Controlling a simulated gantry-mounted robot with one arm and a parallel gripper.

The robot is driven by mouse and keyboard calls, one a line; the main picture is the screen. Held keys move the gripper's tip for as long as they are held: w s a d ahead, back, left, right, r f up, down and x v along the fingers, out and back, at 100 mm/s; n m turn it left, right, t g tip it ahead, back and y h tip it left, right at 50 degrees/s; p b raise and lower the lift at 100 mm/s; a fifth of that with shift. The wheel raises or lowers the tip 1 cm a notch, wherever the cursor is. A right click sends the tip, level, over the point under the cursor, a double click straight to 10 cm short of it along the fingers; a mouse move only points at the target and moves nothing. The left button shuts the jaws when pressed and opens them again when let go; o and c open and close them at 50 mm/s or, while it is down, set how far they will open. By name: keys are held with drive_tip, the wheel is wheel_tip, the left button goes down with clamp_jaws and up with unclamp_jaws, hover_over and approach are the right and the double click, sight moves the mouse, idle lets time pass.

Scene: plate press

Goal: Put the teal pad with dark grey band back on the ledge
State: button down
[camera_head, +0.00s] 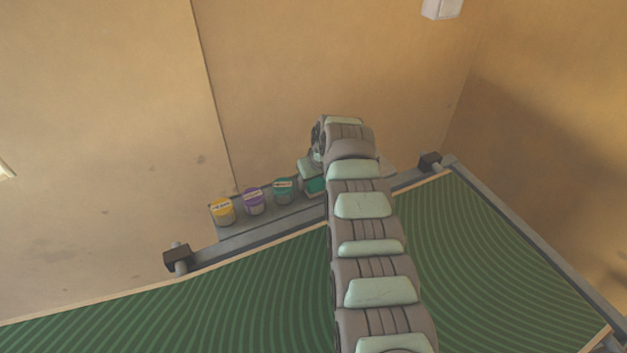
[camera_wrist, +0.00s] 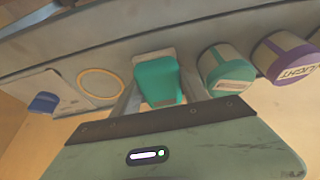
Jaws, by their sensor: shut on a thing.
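The teal pad (camera_wrist: 157,78) is between the two fingers of my gripper (camera_wrist: 158,86) in the wrist view. My gripper is shut on it. In the head view a bit of teal (camera_head: 316,185) shows at my gripper (camera_head: 314,180), mostly hidden by my arm. The grey ledge (camera_head: 290,212) runs along the wall edge; it also shows in the wrist view (camera_wrist: 100,45). The pad appears over or at the ledge, beside a teal-lidded pot (camera_wrist: 228,68); contact cannot be told.
A yellow-lidded pot (camera_head: 222,211), a purple-lidded pot (camera_head: 254,201) and the teal-lidded pot (camera_head: 283,191) stand in a row on the ledge. A yellow ring (camera_wrist: 102,83) and a pale item with a blue part (camera_wrist: 44,102) lie left of the pad. A green ribbed surface (camera_head: 240,305) lies in front.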

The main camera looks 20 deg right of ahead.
drive_tip(key=shift+f, duration=0.2)
drive_tip(key=c, duration=0.6)
unclamp_jaws()
drive_tip(key=shift+r, duration=0.1)
drive_tip(key=shift+s+d+r, duration=0.1)
drive_tip(key=shift+s+r, duration=0.05)
drive_tip(key=shift+r, duration=0.3)
drive_tip(key=v, duration=1.1)
drive_tip(key=shift+p, duration=0.35)
drive_tip(key=shift+r, duration=0.1)
